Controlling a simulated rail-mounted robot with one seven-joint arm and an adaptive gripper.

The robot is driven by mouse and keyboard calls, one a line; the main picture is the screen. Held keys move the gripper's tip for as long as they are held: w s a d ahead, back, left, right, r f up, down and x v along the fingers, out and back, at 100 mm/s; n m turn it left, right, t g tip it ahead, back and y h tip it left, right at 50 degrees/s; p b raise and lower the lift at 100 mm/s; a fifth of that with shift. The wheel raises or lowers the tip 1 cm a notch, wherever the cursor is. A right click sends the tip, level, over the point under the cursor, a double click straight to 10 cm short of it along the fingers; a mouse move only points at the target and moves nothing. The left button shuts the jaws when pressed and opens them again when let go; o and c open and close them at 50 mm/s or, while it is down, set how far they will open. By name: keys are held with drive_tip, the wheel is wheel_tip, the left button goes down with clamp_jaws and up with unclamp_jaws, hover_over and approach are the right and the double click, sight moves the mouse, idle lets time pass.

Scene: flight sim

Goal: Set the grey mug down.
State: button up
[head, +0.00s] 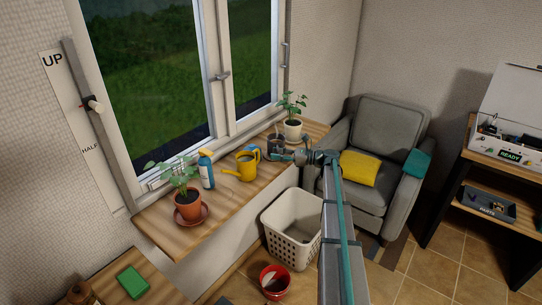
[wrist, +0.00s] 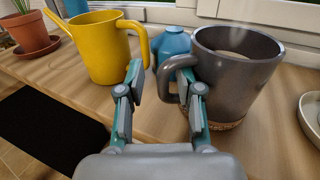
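In the head view the mug (head: 274,142) is near the sill's far end, beside my gripper (head: 297,157). In the wrist view my gripper (wrist: 162,82) has its fingers apart, with the mug's handle between them. A gap shows between the left finger and the handle. The right finger is at the handle's loop; contact there is unclear.
A yellow watering can (head: 246,167) and a blue object (wrist: 174,44) stand left of the mug. A potted plant (head: 292,127) in a white pot stands beyond it. A blue spray bottle (head: 206,170) and a terracotta pot (head: 189,205) are farther left. A white basket (head: 291,225) stands below.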

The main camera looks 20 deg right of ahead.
drive_tip(key=b+v, duration=0.1)
drive_tip(key=v, duration=0.7)
drive_tip(key=shift+s+d+b, duration=0.25)
drive_tip(key=shift+b, duration=0.15)
drive_tip(key=s+a+f+n+g+h, duration=0.3)
drive_tip(key=s+a+f+n, duration=0.3)
drive_tip(key=f, duration=0.5)
drive_tip(key=s+a+f+n+g+h, duration=0.25)
drive_tip(key=s+a+f, duration=0.45)
drive_tip(key=f, duration=0.4)
drive_tip(key=s+a+f+n+g+h, duration=0.3)
drive_tip(key=s+a+f+n+g, duration=0.15)
drive_tip(key=s+f, duration=0.5)
drive_tip(key=s+a+f+n+g+h, duration=0.2)
drive_tip(key=s+a+f+n, duration=0.2)
drive_tip(key=s, duration=0.8)
drive_tip(key=s+a+f+n+g+h, duration=0.2)
drive_tip(key=s+a, duration=0.4)
drive_tip(key=s, duration=0.6)
drive_tip(key=s+a+f+n+g+h, duration=0.2)
drive_tip(key=s+a+f+n, duration=0.4)
drive_tip(key=s, duration=0.6)
drive_tip(key=shift+s+f+g, duration=0.2)
drive_tip(key=shift+f+g, duration=0.3)
drive_tip(key=shift+g, duration=0.2)
